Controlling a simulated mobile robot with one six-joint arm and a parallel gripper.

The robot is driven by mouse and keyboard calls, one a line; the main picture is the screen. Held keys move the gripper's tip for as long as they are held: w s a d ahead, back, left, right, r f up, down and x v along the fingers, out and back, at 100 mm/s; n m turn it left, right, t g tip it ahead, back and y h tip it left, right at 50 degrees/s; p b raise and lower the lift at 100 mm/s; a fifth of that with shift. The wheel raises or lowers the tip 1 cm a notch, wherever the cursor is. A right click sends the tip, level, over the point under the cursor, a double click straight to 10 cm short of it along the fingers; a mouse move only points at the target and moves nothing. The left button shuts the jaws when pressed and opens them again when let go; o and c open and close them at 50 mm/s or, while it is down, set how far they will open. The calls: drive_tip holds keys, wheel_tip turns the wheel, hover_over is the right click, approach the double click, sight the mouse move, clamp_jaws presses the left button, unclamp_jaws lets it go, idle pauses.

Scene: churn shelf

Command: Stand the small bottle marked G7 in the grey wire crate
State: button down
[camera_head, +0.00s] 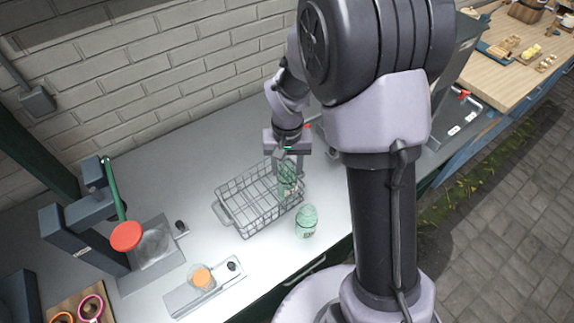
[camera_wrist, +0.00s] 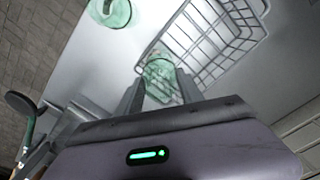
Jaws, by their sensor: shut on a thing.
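My gripper (camera_head: 286,160) is shut on a small green glass bottle (camera_head: 287,183), held upright at the right end of the grey wire crate (camera_head: 228,214). In the wrist view the bottle (camera_wrist: 159,74) is between my two fingers (camera_wrist: 160,92), with the crate (camera_wrist: 205,40) beyond it. I cannot tell whether its base touches the crate floor. A second green bottle (camera_head: 306,224) stands on the counter just outside the crate's front right corner; this second bottle also shows in the wrist view (camera_wrist: 110,12). No marking is readable on either bottle.
The rest of the crate looks empty. A grey device (camera_head: 205,285) with an orange-topped jar stands in front of it. A press-like stand with a red disc (camera_head: 126,236) is at the left. The brick wall (camera_head: 170,80) rises behind the grey counter.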

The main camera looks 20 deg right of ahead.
idle(0.3)
drive_tip(key=shift+f+b, duration=0.9)
drive_tip(key=shift+f, duration=0.25)
drive_tip(key=shift+f+b, duration=0.3)
drive_tip(key=c, duration=0.7)
unclamp_jaws()
drive_tip(key=shift+c, duration=0.9)
